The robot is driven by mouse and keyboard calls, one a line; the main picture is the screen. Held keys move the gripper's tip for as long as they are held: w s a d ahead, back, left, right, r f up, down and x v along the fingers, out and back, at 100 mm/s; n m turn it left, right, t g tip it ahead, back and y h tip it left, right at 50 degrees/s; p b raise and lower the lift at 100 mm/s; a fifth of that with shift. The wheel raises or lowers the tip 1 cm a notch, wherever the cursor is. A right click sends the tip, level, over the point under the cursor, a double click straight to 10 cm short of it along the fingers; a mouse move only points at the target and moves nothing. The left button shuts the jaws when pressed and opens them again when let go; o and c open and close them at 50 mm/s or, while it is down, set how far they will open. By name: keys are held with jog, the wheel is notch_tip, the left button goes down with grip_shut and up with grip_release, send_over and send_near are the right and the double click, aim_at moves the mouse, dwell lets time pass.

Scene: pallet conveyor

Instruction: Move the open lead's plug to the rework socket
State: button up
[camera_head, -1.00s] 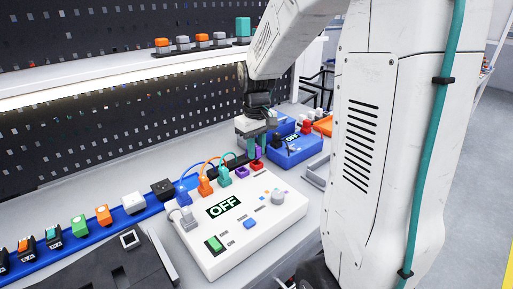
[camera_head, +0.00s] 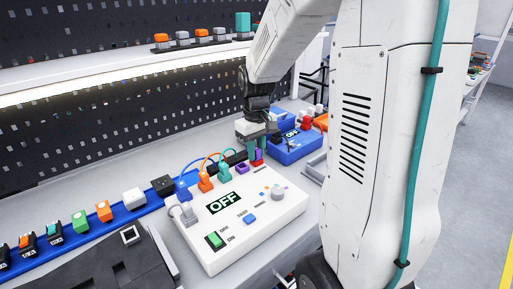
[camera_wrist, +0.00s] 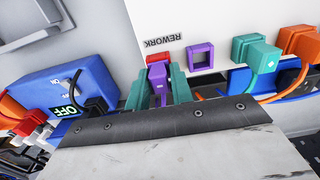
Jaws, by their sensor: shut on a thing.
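The purple plug (camera_wrist: 158,75) is held between the teal fingertips of my gripper (camera_wrist: 160,88) in the wrist view. The red socket (camera_wrist: 165,52) beside the REWORK lettering shows just beyond the plug, which covers part of it. I cannot tell whether the plug is in the socket or just over it. In the head view my gripper (camera_head: 258,150) is over the red socket (camera_head: 257,163) at the far right corner of the white test box (camera_head: 229,234). The purple socket (camera_wrist: 200,57) next to the red one is empty.
Teal (camera_wrist: 256,55) and orange (camera_wrist: 300,43) plugs with cords sit in the row beside the purple socket. A blue box (camera_head: 294,149) reading OFF stands close on the other side. A blue rail (camera_head: 75,243) with several coloured blocks runs behind.

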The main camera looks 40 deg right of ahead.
jog(key=o, duration=1)
jog(key=shift+o, duration=0.2)
notch_tip(320, 180, up, 8)
jog(key=shift+f, duration=0.15)
jog(key=s+a+r, duration=0.1)
jog(key=s+a, duration=0.6)
jog(key=s, duration=0.4)
jog(key=s+a+r+t, duration=0.1)
jog(key=s+a+r, duration=0.1)
jog(key=s+a, duration=0.6)
jog(key=s, duration=0.2)
jog(key=shift+s, duration=0.35)
